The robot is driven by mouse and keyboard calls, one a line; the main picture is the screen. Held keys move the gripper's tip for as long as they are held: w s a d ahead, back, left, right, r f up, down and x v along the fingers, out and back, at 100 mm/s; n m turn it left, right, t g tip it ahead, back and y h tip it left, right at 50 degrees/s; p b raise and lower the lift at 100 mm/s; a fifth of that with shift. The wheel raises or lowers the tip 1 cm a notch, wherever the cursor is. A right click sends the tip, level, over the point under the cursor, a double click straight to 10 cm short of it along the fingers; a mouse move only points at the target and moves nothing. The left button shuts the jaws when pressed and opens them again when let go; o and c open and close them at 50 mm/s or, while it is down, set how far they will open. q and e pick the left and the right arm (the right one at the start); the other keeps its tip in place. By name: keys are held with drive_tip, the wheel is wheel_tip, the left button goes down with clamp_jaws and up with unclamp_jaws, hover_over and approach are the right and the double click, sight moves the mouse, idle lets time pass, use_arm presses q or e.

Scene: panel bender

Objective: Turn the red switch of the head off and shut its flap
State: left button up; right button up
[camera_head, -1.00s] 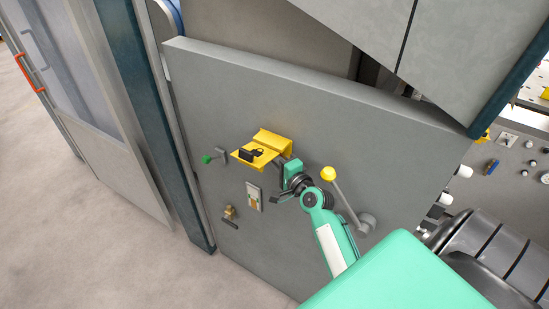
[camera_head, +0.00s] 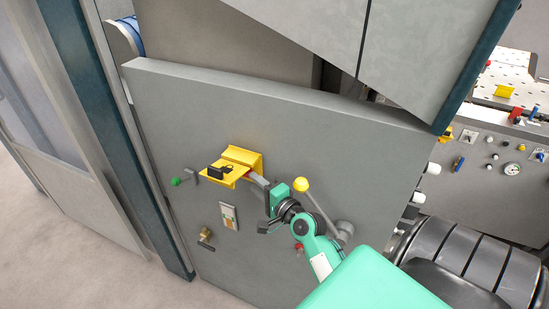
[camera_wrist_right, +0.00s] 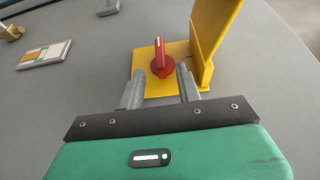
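The red switch (camera_wrist_right: 160,58) sits on a yellow base plate (camera_wrist_right: 150,84) in the right wrist view, its handle pointing roughly up the picture. Its yellow flap (camera_wrist_right: 215,38) stands open, away from the plate, on the right. In the head view the open flap (camera_head: 218,175) juts out from the grey panel and a black part sits on it; the switch is mostly hidden there. My right gripper (camera_wrist_right: 160,74) is open, its two fingers pointing at the switch with the handle between or just beyond the tips. It also shows in the head view (camera_head: 258,182). My left gripper is not in view.
Around the flap on the grey panel (camera_head: 200,120) are a green knob (camera_head: 175,181), a label plate (camera_head: 229,215), a brass fitting (camera_head: 205,237) and a yellow-knobbed lever (camera_head: 301,185) close to my right wrist. A table with fittings stands at the right.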

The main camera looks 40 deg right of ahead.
drive_tip(key=s+b, duration=0.2)
drive_tip(key=s, duration=0.6)
drive_tip(key=shift+s+b, duration=0.15)
drive_tip(key=shift+b, duration=0.25)
drive_tip(key=shift+r, duration=0.1)
